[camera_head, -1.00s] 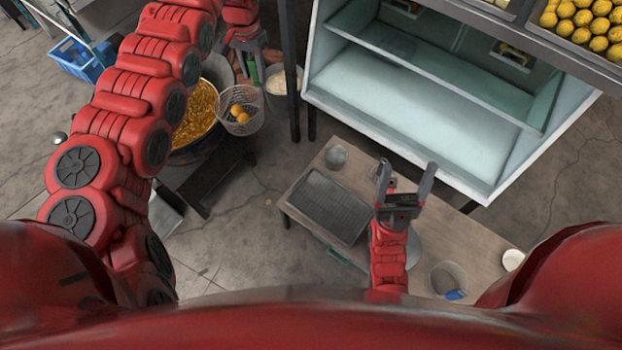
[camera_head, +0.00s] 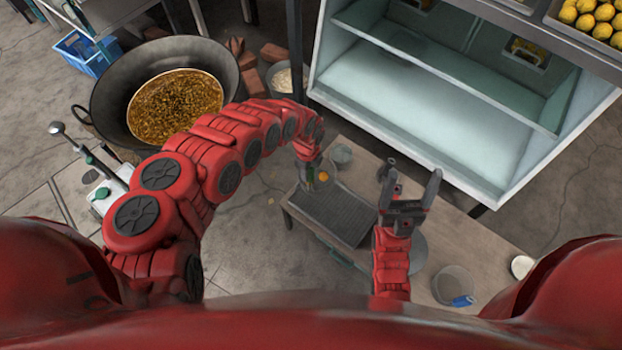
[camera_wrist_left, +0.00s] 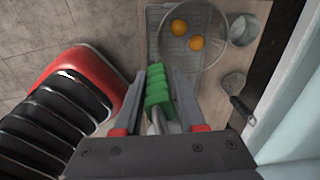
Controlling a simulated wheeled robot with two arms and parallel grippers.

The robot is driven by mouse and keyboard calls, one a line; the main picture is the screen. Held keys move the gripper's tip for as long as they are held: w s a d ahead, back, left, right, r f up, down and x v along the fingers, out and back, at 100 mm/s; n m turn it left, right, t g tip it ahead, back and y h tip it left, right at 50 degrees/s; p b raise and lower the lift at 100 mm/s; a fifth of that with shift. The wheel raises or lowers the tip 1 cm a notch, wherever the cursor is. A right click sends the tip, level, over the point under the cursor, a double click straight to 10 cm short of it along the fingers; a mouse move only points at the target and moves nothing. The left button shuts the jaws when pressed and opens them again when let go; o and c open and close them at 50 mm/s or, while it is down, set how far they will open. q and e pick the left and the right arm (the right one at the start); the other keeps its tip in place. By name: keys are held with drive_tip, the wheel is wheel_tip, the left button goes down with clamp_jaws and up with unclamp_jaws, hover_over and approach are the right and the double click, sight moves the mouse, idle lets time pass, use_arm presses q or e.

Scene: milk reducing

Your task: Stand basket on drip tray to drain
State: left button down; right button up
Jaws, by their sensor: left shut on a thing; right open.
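My left gripper (camera_wrist_left: 159,75) is shut on the green handle (camera_wrist_left: 158,92) of the wire basket (camera_wrist_left: 215,52), which holds two orange-yellow balls (camera_wrist_left: 195,43). In the head view the left gripper (camera_head: 311,178) is over the far left end of the drip tray (camera_head: 335,212), a dark ribbed tray on the wooden table. The basket is over the tray in the wrist view; whether it touches the tray I cannot tell. My right gripper (camera_head: 411,178) is open and empty above the table.
A metal cup (camera_head: 341,155) stands just beyond the tray. A clear container (camera_head: 453,285) with a blue item and a small white bowl (camera_head: 522,266) are at the table's right. A large wok (camera_head: 165,90) of oil stands back left; a glass-fronted cabinet (camera_head: 440,110) rises behind.

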use_arm(q)
wheel_tip(320, 180, down, 8)
drive_tip(key=s+m+b, duration=0.1)
drive_tip(key=b, duration=0.3)
drive_tip(key=shift+s+d+f+m+b, duration=0.15)
drive_tip(key=shift+s+d+m+b, duration=0.15)
drive_tip(key=shift+d, duration=0.1)
drive_tip(key=shift+f+b, duration=0.35)
drive_tip(key=shift+b, duration=0.05)
drive_tip(key=shift+c, duration=2.1)
unclamp_jaws()
drive_tip(key=shift+r, duration=0.1)
wheel_tip(320, 180, up, 17)
drive_tip(key=p, duration=0.4)
drive_tip(key=shift+s+a+r, duration=0.15)
drive_tip(key=shift+s+a, duration=0.15)
drive_tip(key=shift+s, duration=0.05)
drive_tip(key=shift+d, duration=0.1)
